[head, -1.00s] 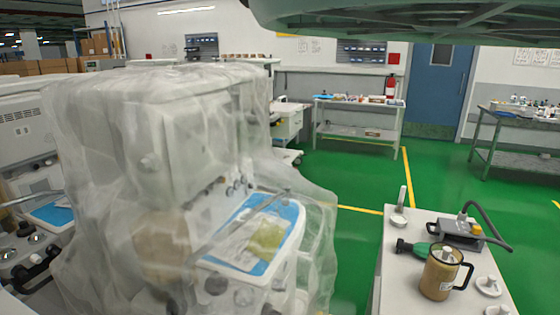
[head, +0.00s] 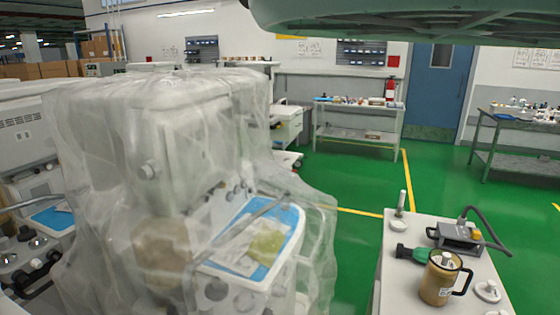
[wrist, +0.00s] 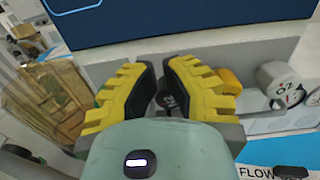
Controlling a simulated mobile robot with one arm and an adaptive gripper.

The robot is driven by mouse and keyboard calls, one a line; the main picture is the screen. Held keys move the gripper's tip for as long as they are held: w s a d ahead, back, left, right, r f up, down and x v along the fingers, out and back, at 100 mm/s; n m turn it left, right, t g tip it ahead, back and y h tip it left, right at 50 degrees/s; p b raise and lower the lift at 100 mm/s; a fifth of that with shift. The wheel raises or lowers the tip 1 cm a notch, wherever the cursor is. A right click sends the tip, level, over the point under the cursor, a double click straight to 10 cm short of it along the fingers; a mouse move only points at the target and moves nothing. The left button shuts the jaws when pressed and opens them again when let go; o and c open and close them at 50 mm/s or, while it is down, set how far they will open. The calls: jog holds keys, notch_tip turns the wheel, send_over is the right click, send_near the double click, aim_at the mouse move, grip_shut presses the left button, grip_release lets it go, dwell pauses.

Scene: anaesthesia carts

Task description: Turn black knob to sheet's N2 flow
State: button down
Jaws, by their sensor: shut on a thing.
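In the wrist view the yellow-toothed fingers of my gripper (wrist: 164,88) are closed around the black knob (wrist: 168,101). Only a small dark part of the knob, with pale marking, shows between the fingers; its setting cannot be read. A yellow knob (wrist: 229,77) shows just behind the right finger. A sheet (wrist: 258,171) reading "FLOW" is at the bottom right, mostly out of view, so its N2 value is not visible. My gripper is not seen in the head view.
In the head view, a cart under a clear plastic cover (head: 180,120) fills the left middle. A white cart top (head: 405,290) at the lower right holds a brown canister (head: 438,280) and a grey device (head: 460,237). Green floor (head: 350,180) is open between and behind them.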

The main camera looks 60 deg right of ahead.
jog(key=v, duration=0.6)
jog(key=shift+r+p, duration=0.2)
jog(key=shift+p, duration=0.25)
jog(key=shift+s, duration=0.1)
